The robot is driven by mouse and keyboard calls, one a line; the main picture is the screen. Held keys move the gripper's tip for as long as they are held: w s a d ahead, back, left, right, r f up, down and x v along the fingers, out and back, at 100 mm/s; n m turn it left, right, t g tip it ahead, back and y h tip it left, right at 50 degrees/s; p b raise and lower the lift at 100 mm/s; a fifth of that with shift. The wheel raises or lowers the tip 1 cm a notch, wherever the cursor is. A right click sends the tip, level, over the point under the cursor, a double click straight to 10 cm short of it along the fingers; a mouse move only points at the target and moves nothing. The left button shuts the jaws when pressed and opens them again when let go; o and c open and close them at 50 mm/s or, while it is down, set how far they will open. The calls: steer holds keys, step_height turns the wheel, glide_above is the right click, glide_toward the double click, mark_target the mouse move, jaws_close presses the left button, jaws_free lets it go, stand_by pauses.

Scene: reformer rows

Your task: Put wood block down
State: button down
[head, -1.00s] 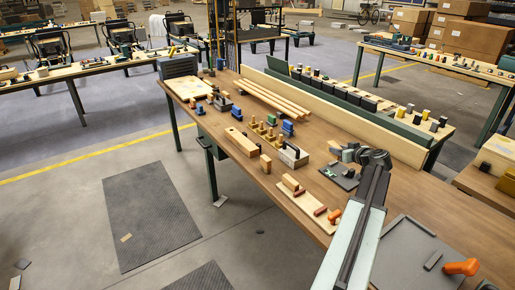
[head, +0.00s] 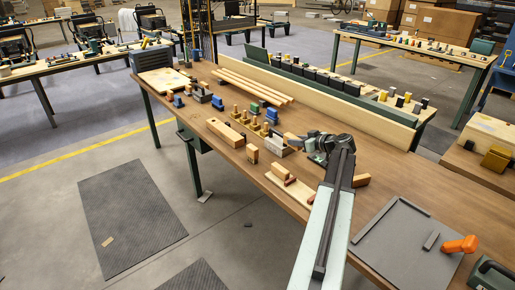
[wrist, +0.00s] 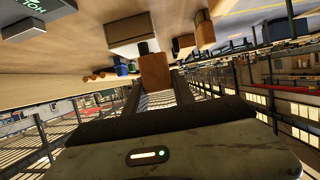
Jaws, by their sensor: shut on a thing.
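The wood block (wrist: 155,72) is a small tan block between the two fingers of my gripper (wrist: 158,88) in the wrist view. In the head view a tan block (head: 291,138) shows at the left end of my gripper (head: 302,142), which is dark grey and above the middle of the brown workbench (head: 405,178). My gripper is shut on the block. The contact itself is small and partly hidden in the head view. I cannot tell there how high the block is above the bench.
A grey box (head: 276,146) and several small wooden pegs (head: 254,123) stand close to the gripper. A pale board (head: 277,181) with small blocks lies at the front edge. Bare bench lies behind the gripper.

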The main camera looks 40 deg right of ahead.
mark_target(294, 166)
step_height(294, 166, down, 10)
steer(key=b, duration=1)
steer(key=shift+s+f, duration=0.1)
steer(key=shift+f, duration=0.05)
steer(key=shift+r, duration=0.25)
steer(key=shift+f, duration=0.15)
steer(key=c, duration=1.1)
jaws_free()
steer(key=shift+o, duration=0.2)
